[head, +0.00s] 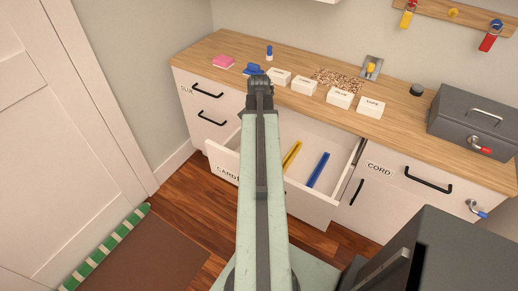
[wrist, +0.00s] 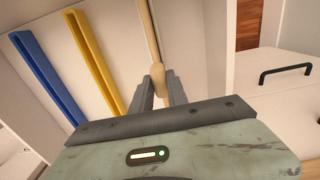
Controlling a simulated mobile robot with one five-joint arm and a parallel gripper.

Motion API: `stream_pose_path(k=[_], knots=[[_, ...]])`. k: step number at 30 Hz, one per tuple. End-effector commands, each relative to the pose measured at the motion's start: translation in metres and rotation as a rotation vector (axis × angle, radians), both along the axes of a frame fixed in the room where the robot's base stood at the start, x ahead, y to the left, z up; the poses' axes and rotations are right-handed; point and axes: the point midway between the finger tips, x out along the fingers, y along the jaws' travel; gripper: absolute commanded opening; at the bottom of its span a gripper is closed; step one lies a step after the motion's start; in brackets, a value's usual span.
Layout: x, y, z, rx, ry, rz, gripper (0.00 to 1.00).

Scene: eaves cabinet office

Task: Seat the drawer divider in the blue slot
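The open drawer (head: 310,205) holds a yellow slot strip (head: 291,155) and a blue slot strip (head: 318,170), apart and roughly parallel. In the wrist view the blue strip (wrist: 47,78) is at the far left and the yellow strip (wrist: 94,62) is nearer my gripper (wrist: 159,90). Between my fingertips is the rounded end of a thin tan piece (wrist: 157,72), which looks like the divider, seen nearly edge-on. My gripper appears shut on it, to the right of both strips there. In the head view my arm hides the divider and part of the drawer.
A dark cabinet (head: 455,255) stands at the lower right. A brown mat (head: 140,255) lies at the left.

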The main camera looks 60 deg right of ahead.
Motion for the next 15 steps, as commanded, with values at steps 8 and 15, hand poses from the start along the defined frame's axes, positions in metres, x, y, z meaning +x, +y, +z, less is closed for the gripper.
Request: stream_pose_path(k=[8, 15], knots=[[0.0, 0.0001, 0.0002, 0.0, 0.001, 0.0, 0.0], [-0.0001, 0.0001, 0.0036, 0.0, 0.001, 0.0, 0.0]])
